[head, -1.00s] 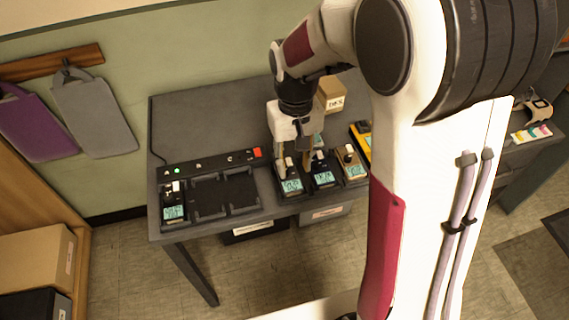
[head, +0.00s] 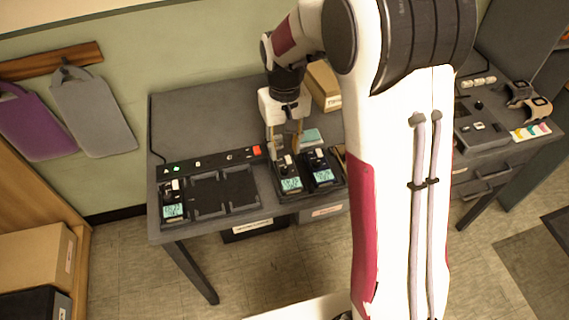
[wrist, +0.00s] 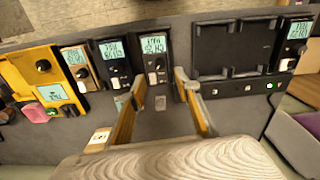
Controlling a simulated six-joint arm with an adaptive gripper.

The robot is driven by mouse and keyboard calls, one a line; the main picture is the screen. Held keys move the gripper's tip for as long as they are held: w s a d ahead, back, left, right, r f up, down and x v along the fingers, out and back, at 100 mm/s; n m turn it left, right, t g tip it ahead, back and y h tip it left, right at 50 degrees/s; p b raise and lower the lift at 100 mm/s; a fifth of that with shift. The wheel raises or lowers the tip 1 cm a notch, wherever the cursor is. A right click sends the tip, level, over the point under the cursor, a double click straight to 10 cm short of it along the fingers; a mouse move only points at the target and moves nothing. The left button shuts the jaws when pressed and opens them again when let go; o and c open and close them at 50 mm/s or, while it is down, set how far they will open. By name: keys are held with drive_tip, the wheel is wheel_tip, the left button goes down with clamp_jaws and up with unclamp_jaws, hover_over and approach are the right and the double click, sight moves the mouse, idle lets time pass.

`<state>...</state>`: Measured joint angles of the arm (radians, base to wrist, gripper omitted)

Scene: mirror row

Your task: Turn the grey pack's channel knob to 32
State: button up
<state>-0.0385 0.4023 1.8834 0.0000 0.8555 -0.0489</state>
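Two dark packs with lit screens stand side by side on the bench: a dark grey one (head: 289,184) and a blacker one (head: 322,176). In the wrist view the dark grey pack (wrist: 154,44) is right of the blacker pack (wrist: 114,52); their screens are upside down and too small to read surely. My gripper (head: 286,146) is open and empty, just behind the dark grey pack. In the wrist view my gripper (wrist: 160,79) has its fingertips either side of that pack's near end, where its knob is. I cannot tell whether they touch it.
A tan pack (wrist: 80,65) and a yellow device (wrist: 36,72) stand to the left in the wrist view. A charger tray (head: 226,206) with empty bays lies left of the packs, with another pack (head: 172,208) at its left end. A cardboard box (head: 322,84) stands behind.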

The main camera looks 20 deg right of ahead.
sight(284, 169)
drive_tip(key=shift+f, duration=3.8)
clamp_jaws()
